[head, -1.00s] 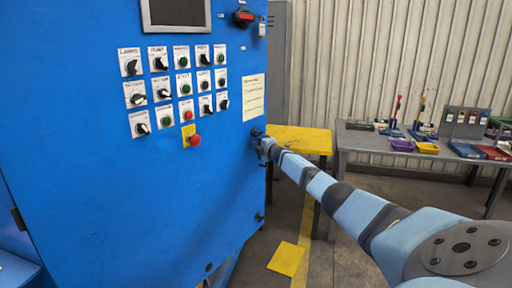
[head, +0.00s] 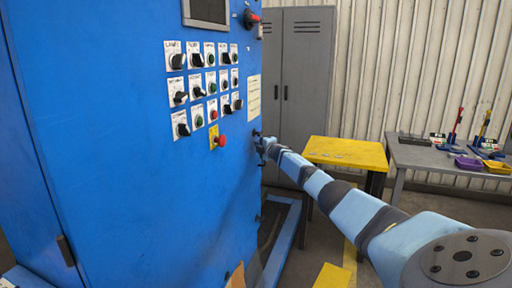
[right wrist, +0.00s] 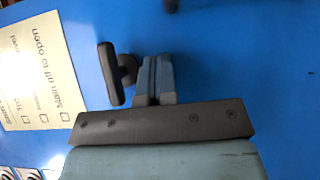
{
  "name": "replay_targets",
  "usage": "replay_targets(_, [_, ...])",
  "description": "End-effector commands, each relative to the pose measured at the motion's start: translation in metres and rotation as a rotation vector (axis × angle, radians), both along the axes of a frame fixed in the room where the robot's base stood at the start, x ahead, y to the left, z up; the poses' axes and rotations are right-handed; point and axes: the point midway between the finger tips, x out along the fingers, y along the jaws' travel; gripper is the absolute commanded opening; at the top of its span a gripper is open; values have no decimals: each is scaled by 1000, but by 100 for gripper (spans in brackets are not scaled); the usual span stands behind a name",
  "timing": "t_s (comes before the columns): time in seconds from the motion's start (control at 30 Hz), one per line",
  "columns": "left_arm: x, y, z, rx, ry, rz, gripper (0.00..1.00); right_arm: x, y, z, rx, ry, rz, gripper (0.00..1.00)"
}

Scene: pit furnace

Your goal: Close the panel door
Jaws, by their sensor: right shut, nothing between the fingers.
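The blue panel door (head: 130,150) fills the left of the head view, with a screen, rows of switches and a red button on its face. Its right edge stands out above a blue frame at floor level. My right gripper (head: 262,142) is at that edge. In the right wrist view its shut fingers (right wrist: 155,78) are empty, right beside the dark door handle (right wrist: 116,74). I cannot tell whether they touch the handle or the blue face. My left gripper is not in view.
A yellow-topped table (head: 345,152) stands right of the door, before a grey locker (head: 300,80). A grey workbench (head: 425,158) with tools and bins is at the far right. The blue floor frame (head: 285,245) lies below the door's edge.

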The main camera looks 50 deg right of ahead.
Motion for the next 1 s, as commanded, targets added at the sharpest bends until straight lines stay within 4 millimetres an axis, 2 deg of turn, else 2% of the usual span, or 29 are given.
replay_targets(0.3, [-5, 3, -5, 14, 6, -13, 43, 8, 8, 8, 2, -16, 7, 0])
replay_targets(0.67, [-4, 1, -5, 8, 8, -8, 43, 9, 9, 9, 2, -18, 9, 0])
replay_targets(0.87, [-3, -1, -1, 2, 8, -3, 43, 2, 4, 11, 1, -17, 6, 0])
replay_targets(1.0, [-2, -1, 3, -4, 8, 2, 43, -9, -4, 12, 1, -16, 3, 0])
